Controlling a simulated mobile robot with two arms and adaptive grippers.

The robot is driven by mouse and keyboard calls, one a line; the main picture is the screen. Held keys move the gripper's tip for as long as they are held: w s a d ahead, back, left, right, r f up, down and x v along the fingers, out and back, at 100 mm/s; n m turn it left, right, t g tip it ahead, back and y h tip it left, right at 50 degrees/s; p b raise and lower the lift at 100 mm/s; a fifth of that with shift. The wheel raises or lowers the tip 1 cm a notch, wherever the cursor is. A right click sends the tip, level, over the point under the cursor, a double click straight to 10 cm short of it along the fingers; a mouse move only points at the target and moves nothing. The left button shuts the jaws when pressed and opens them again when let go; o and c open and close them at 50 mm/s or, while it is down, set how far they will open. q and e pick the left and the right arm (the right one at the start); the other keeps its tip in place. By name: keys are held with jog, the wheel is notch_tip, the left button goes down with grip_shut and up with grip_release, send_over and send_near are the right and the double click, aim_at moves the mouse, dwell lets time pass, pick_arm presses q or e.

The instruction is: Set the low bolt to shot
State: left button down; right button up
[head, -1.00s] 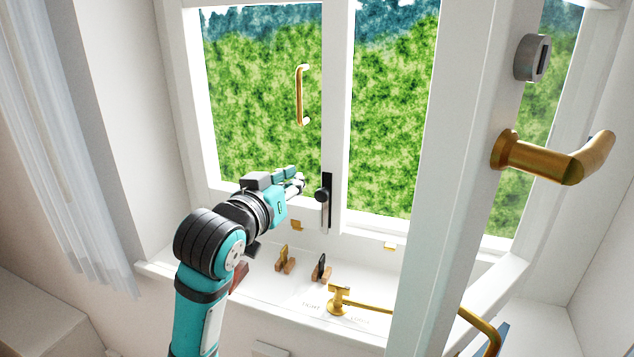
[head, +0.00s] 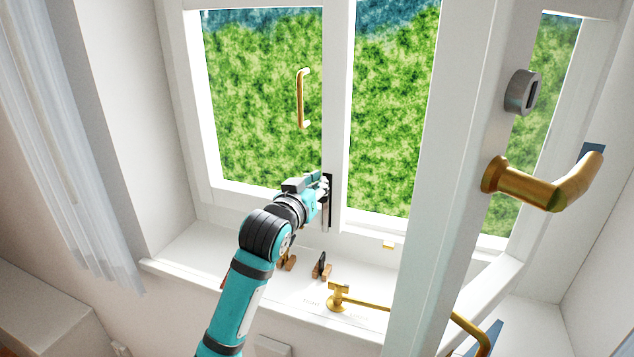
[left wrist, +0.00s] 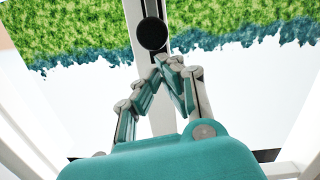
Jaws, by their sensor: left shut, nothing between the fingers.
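The low bolt (head: 327,215) is on the lower part of the window's middle upright, with a dark backing plate and a pale vertical rod. Its round black knob (left wrist: 151,34) shows in the left wrist view; in the head view my gripper covers it. My left gripper (head: 323,188) is shut and empty, its tips at the bolt. In the left wrist view the closed fingertips (left wrist: 167,60) lie just below the knob in the picture, slightly right of its centre. I cannot tell whether they touch it.
A brass pull handle (head: 300,98) is on the left pane. On the sill stand small wooden-based pieces (head: 321,267) and a brass stay (head: 340,298). The open white sash with a brass lever handle (head: 535,185) stands at right. A curtain (head: 65,150) hangs at left.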

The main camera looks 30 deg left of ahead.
pick_arm(q)
jog(key=shift+f, duration=0.15)
pick_arm(e)
jog(key=shift+d, duration=0.2)
pick_arm(q)
notch_tip(320, 180, down, 3)
jog(key=shift+f+b, duration=0.15)
jog(key=shift+b, duration=0.55)
pick_arm(e)
jog(key=shift+f, duration=0.7)
